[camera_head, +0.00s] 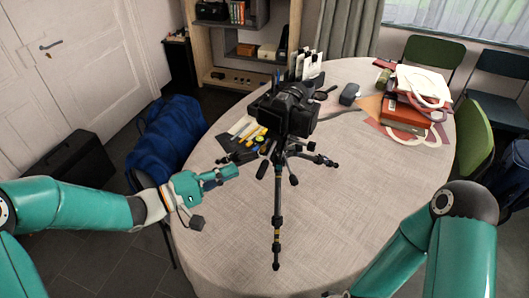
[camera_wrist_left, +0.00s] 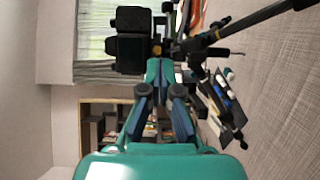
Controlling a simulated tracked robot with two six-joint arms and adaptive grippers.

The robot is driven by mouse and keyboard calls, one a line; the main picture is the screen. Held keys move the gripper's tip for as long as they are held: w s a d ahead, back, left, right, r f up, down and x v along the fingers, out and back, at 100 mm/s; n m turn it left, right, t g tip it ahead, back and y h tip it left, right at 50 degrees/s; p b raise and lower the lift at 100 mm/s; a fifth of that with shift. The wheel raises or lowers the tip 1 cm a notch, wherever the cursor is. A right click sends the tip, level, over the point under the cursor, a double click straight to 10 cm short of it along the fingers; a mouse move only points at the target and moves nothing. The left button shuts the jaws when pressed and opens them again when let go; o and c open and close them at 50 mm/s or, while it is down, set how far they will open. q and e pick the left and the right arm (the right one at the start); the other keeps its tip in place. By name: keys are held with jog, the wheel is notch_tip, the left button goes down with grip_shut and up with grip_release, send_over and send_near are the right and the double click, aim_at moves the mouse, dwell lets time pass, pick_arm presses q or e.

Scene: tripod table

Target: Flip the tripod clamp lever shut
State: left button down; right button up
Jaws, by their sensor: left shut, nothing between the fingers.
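A black tripod (camera_head: 277,200) stands on the tablecloth and carries a black camera (camera_head: 290,108). One leg with dark clamp joints points toward me; I cannot make out the lever's position. In the left wrist view the tripod (camera_wrist_left: 250,24) lies across the upper right, with the camera (camera_wrist_left: 130,45) at upper left. My left gripper (camera_head: 229,172) is shut and empty, left of the tripod and apart from it in the head view. In the wrist view its fingertips (camera_wrist_left: 160,72) show below the tripod head.
The oval table (camera_head: 385,205) is clear at its front and right. Pens and dark items (camera_head: 245,140) lie behind the left gripper. A red box (camera_head: 405,120) and bags sit at the back right. A blue bag (camera_head: 168,138) is beside the table at left.

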pick_arm(q)
jog(key=p+x, duration=0.1)
jog(key=x, duration=0.9)
jog(key=shift+d+p, duration=0.35)
jog(key=shift+p, duration=0.05)
